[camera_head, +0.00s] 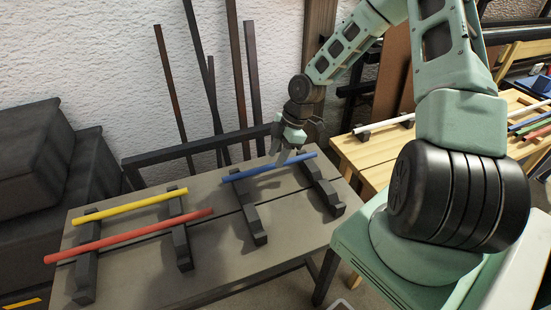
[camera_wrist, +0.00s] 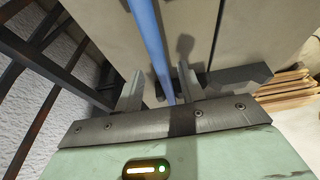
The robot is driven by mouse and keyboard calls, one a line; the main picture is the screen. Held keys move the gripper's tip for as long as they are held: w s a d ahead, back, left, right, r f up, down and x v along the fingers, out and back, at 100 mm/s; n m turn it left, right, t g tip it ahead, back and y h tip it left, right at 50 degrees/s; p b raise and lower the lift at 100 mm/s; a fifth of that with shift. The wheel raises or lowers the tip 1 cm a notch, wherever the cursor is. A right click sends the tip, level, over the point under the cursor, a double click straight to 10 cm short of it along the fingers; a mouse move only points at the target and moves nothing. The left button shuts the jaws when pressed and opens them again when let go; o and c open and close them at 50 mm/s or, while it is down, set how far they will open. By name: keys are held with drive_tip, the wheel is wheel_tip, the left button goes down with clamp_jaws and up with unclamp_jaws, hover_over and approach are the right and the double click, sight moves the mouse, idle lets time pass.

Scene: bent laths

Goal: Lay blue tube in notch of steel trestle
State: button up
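The blue tube (camera_head: 262,169) lies across the far ends of the right-hand pair of dark trestle supports on the grey table. The supports are a left one (camera_head: 250,222) and a right one (camera_head: 326,190). Whether the tube sits in a notch cannot be told. My gripper (camera_head: 288,157) points down at the tube near its right end. In the wrist view my gripper (camera_wrist: 160,82) has its fingers apart, with the blue tube (camera_wrist: 148,32) running between them and gaps on both sides. Part of a dark grey support (camera_wrist: 238,80) shows beside the right finger.
A yellow tube (camera_head: 130,205) and a red tube (camera_head: 130,236) lie across the left-hand supports (camera_head: 181,246) on the grey table (camera_head: 225,273). A wooden table (camera_head: 370,160) with a white tube (camera_head: 384,124) stands at right. Dark bars lean on the wall behind.

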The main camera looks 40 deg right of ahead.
drive_tip(key=p+v, duration=0.1)
drive_tip(key=v, duration=0.9)
drive_tip(key=s+a+r+m+g+h, duration=0.1)
drive_tip(key=s+a+r+h, duration=0.2)
drive_tip(key=a, duration=0.6)
drive_tip(key=s+a+r+m+g, duration=0.1)
drive_tip(key=s+a+r+m, duration=0.1)
drive_tip(key=s+a, duration=0.5)
drive_tip(key=s+a+r+m, duration=0.2)
drive_tip(key=s+a+r, duration=0.1)
drive_tip(key=s+a, duration=0.3)
drive_tip(key=s+a+r+m, duration=0.2)
drive_tip(key=s+a+r, duration=0.2)
drive_tip(key=s+a, duration=0.2)
drive_tip(key=shift+s+a+t+h, duration=0.3)
drive_tip(key=shift+s+a+t, duration=0.1)
drive_tip(key=shift+s, duration=0.1)
drive_tip(key=shift+r+p, duration=0.3)
